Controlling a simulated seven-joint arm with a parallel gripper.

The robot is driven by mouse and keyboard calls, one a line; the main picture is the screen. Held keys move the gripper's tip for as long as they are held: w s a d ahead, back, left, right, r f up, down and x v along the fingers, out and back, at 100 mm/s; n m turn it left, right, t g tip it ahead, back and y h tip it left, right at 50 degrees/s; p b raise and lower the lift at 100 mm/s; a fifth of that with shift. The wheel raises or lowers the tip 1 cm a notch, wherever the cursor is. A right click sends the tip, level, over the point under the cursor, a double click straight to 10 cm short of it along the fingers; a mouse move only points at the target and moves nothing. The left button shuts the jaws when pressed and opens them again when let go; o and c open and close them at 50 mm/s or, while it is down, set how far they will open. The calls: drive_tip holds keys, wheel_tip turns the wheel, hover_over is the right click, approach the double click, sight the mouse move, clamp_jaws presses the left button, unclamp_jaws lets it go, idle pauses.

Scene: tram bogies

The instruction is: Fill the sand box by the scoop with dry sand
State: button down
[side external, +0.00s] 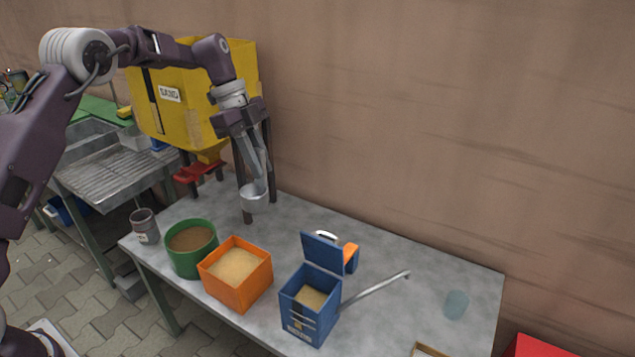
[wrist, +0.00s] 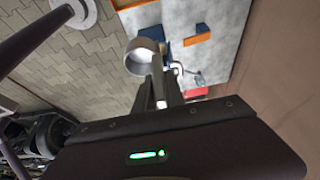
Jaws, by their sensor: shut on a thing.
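My gripper (side external: 246,138) is shut on the handle of a grey metal scoop (side external: 254,196), which hangs cup-down-low over the back left of the table. In the wrist view the scoop's round cup (wrist: 146,58) is ahead of my gripper; I cannot tell whether sand is in it. A blue sand box (side external: 306,318) stands at the table's front with its lid open and pale sand inside, below the rim. An orange box (side external: 252,291) of pale, dry-looking sand stands left of it. A green tub (side external: 191,262) of darker brown sand is further left.
A grey tin (side external: 146,228) is at the left edge. A metal rod (side external: 375,287) sticks out right of the blue box. A bluish cup (side external: 456,304) is right; the table between is mostly clear.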

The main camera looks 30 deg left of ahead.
drive_tip(key=s+a, duration=0.3)
drive_tip(key=a, duration=0.7)
wheel_tip(320, 180, down, 32)
drive_tip(key=shift+w, duration=0.25)
drive_tip(key=shift+d, duration=0.1)
idle(0.9)
wheel_tip(320, 180, up, 15)
drive_tip(key=shift+r, duration=0.15)
idle(1.0)
idle(0.5)
